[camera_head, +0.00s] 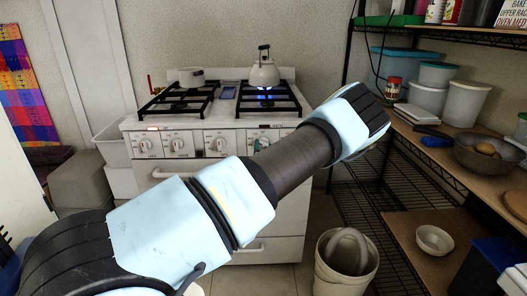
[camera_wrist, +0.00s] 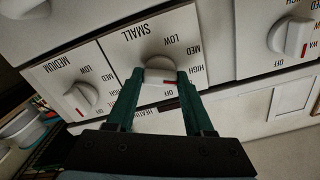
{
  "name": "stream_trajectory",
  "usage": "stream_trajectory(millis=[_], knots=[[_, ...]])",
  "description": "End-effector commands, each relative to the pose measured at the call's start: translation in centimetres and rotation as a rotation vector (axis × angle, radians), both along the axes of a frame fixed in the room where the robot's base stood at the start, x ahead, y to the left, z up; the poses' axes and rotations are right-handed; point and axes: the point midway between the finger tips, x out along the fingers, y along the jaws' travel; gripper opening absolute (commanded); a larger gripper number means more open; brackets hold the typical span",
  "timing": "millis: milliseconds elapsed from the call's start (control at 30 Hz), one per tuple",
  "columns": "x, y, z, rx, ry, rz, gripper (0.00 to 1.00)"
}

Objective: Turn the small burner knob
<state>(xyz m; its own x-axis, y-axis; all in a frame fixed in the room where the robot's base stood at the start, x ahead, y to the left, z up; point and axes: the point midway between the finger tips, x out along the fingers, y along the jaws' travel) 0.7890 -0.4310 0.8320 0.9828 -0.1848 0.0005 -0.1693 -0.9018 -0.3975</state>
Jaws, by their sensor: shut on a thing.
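The small burner knob (camera_wrist: 158,68) is a white round knob with a red mark, on a panel labelled SMALL that appears upside down in the wrist view. My gripper (camera_wrist: 158,77) has its two teal fingers on either side of this knob and is shut on it. The red mark shows at the knob's lower right, beside the right finger.
The medium knob (camera_wrist: 80,95) is left of the held knob in the wrist view, another knob (camera_wrist: 292,37) to the right. A kettle (camera_head: 264,74) sits over a blue flame; a pot (camera_head: 191,77) is at back left. A shelf rack (camera_head: 462,165) stands right, a bin (camera_head: 345,275) below.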

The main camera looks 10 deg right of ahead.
Motion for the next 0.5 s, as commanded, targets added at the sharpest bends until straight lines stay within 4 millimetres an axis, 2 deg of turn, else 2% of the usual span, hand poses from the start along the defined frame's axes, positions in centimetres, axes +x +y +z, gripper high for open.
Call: stream_trajectory(millis=[500], knots=[[-0.04, -0.07, -0.03, -0.06, 0.013, -0.001, 0.0]])
